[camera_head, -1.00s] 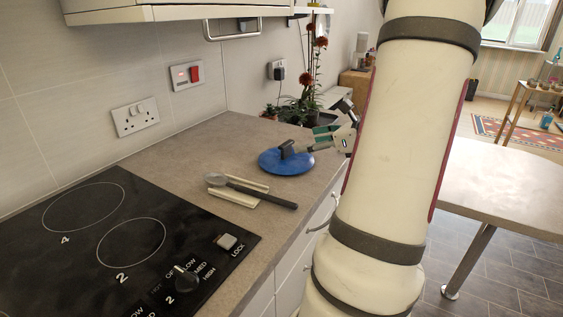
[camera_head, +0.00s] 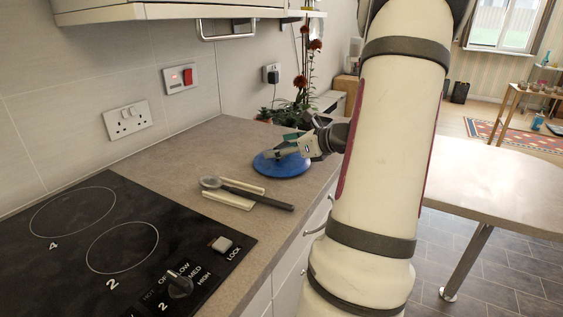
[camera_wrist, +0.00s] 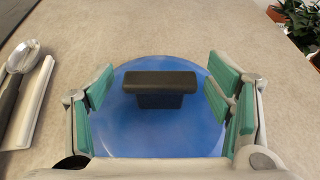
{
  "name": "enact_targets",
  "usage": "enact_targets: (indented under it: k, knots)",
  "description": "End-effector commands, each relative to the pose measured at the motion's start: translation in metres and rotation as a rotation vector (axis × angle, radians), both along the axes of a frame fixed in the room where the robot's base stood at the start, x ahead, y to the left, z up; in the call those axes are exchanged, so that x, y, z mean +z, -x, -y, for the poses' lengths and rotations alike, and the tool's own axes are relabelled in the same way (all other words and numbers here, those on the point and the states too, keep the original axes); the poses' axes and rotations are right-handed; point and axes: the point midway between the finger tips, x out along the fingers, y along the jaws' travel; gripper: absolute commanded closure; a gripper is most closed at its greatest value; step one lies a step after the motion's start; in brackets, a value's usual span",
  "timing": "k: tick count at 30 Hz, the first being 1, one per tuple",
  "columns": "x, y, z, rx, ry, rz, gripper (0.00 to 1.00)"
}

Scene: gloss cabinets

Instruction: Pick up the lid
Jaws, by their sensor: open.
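The lid is a blue disc (camera_head: 283,168) with a black raised handle (camera_wrist: 160,84), lying on the grey-brown worktop. In the wrist view it fills the middle, with the handle crosswise near its centre. My gripper (camera_wrist: 160,98) is open, its green-padded fingers on either side of the handle and apart from it. In the head view my gripper (camera_head: 287,148) is over the lid and hides the handle. Whether the fingertips touch the disc I cannot tell.
The black hob (camera_head: 110,240) is at front left. Potted plants (camera_head: 300,100) stand behind the lid. The worktop's right edge is close to the lid.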

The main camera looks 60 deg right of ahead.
Motion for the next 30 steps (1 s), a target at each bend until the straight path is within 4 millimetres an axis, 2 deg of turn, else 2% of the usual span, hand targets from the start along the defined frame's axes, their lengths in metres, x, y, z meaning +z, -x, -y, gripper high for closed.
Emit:
enact_targets:
  k: [1, 10, 20, 25, 29, 30]
  knots:
    - [0.000, 0.000, 0.000, 0.000, 0.000, 0.000, 0.27]
    - [0.000, 0.000, 0.000, 0.000, 0.000, 0.000, 0.94]
    - [0.004, 0.000, 0.000, 0.001, 0.002, 0.000, 0.94]
    - [0.019, 0.001, 0.000, 0.001, 0.005, 0.000, 0.94]
    - [0.039, 0.000, 0.000, 0.001, 0.005, 0.002, 0.94]
    - [0.039, 0.006, -0.003, -0.001, 0.002, 0.000, 0.94]
